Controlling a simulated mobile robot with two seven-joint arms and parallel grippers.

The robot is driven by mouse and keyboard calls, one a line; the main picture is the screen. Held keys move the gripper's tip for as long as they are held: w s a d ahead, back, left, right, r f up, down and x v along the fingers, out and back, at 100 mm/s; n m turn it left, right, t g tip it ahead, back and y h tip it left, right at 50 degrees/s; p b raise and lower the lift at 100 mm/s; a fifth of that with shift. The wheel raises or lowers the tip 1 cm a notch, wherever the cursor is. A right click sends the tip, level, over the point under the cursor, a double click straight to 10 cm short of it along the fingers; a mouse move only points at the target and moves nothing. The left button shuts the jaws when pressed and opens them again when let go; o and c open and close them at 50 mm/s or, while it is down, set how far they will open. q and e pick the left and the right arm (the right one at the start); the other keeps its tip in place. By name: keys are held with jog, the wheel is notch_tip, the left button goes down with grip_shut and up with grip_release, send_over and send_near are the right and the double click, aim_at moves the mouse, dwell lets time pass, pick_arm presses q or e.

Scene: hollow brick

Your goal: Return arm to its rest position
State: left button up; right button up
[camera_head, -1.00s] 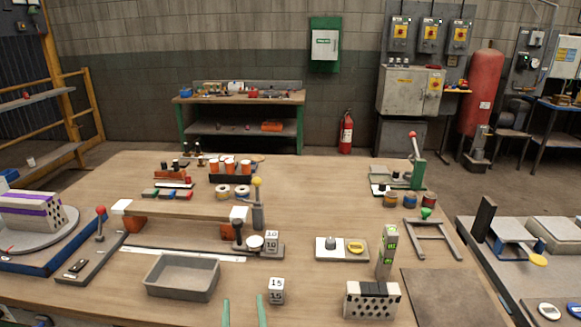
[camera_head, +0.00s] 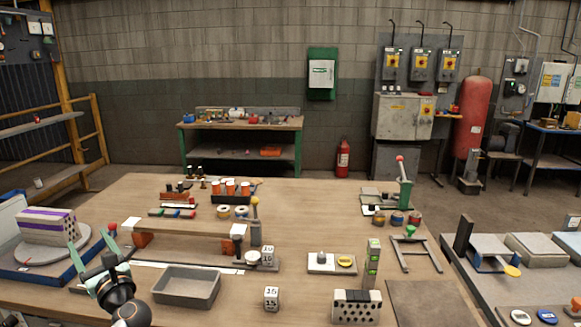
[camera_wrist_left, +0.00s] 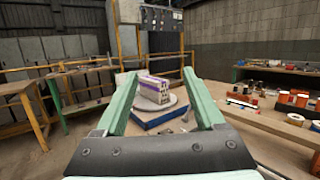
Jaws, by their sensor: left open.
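My left gripper (camera_head: 91,241) is at the lower left in the head view, raised above the table's left end, with its two green fingers apart. In the left wrist view the green fingers (camera_wrist_left: 163,100) are spread wide with nothing held between them. A hollow brick (camera_head: 47,227) with purple bands lies on a grey round turntable (camera_head: 80,250) beyond and left of the gripper. The brick also shows in the left wrist view (camera_wrist_left: 153,92), some way off past the fingertips. My right gripper is in neither view.
The wooden table (camera_head: 310,215) holds a grey tray (camera_head: 187,287) near the gripper, a white number block (camera_head: 271,298) and a holed brick (camera_head: 356,306). A long bar fixture (camera_head: 185,228) runs behind the tray. A side table (camera_head: 500,290) stands at the right.

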pick_arm(q)
jog(key=a+r+n+g+y, duration=0.1)
jog(key=a+r+n+g, duration=0.1)
jog(key=a+r+n, duration=0.35)
jog(key=w+d+f+n+t+h, duration=0.35)
jog(key=d+n+h, duration=0.3)
jog(key=n, duration=0.25)
jog(key=w+d+f+n+t+h, duration=0.2)
jog(key=w+d+f+n+h, duration=0.35)
jog(key=n+h, duration=0.25)
jog(key=s+d+f+g+h, duration=0.1)
jog(key=s+d+f, duration=0.35)
jog(key=f, duration=0.35)
jog(key=s+d+f+g+h, duration=0.1)
jog(key=s+d+f+g, duration=0.1)
jog(key=s+d+f, duration=0.35)
jog(key=s+d+f+g, duration=0.1)
jog(key=s+d+f, duration=0.2)
jog(key=s+f, duration=0.3)
jog(key=s+d+f+n+g+h, duration=0.1)
jog(key=s+f, duration=0.5)
jog(key=s, duration=0.9)
jog(key=s+d+f+g+h, duration=0.1)
jog(key=s+d+f+g, duration=0.2)
jog(key=s+d+f, duration=0.3)
jog(key=s, duration=0.4)
jog(key=shift+s+f, duration=0.15)
jog(key=shift+s, duration=0.05)
